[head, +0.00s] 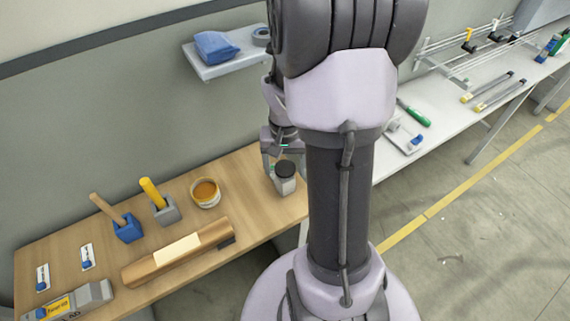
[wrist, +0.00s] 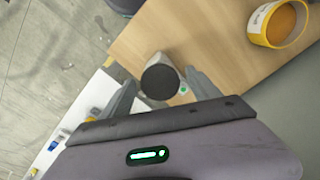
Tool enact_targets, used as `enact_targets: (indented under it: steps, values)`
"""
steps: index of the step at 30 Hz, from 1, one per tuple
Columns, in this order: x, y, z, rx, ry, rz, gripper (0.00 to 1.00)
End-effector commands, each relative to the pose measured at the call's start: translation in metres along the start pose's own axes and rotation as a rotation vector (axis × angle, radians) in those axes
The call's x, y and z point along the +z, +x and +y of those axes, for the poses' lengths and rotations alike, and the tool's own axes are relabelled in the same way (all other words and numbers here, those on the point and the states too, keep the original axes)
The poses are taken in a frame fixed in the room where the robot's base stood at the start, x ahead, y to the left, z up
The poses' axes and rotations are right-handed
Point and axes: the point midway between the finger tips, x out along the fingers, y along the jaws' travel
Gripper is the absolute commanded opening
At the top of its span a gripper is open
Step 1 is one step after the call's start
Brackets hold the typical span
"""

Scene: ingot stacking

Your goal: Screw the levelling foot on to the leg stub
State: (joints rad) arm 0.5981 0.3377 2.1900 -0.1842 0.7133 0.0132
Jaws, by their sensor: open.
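A short, pale upright piece with a round black top (head: 285,170) stands near the right end of the wooden bench. It may be the leg stub with the levelling foot on top; I cannot tell the two apart or see any thread. In the wrist view the black disc (wrist: 160,82) lies between the fingers of my gripper (wrist: 160,76). My gripper is open, one finger on either side, and a gap shows at the left finger. In the head view my gripper (head: 279,157) is just above and behind the piece, partly hidden by my arm.
The wooden bench (head: 250,215) also bears a yellow-rimmed tub (head: 205,192), two blocks with handles (head: 128,229) (head: 166,211), a long brown piece (head: 180,252) and a grey box (head: 80,300). A shelf (head: 225,64) hangs behind. A white table (head: 450,115) with tools stands right.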

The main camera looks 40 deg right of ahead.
Motion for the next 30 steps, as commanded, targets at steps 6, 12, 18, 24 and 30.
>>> enact_targets:
  steps: [6, 12, 18, 24, 30]
  values:
    - [-0.0001, -0.0005, 0.0, 0.0, 0.0, 0.0, 0.65]
    - [-0.0001, -0.0006, 0.0, 0.0, 0.0, 0.0, 0.26]
    - [-0.0007, 0.003, -0.0003, -0.001, 0.141, 0.002, 0.14]
    - [-0.0013, 0.0058, -0.001, -0.002, 0.754, 0.004, 0.14]
    - [-0.0011, 0.0001, -0.0013, -0.002, 1.005, 0.001, 0.14]
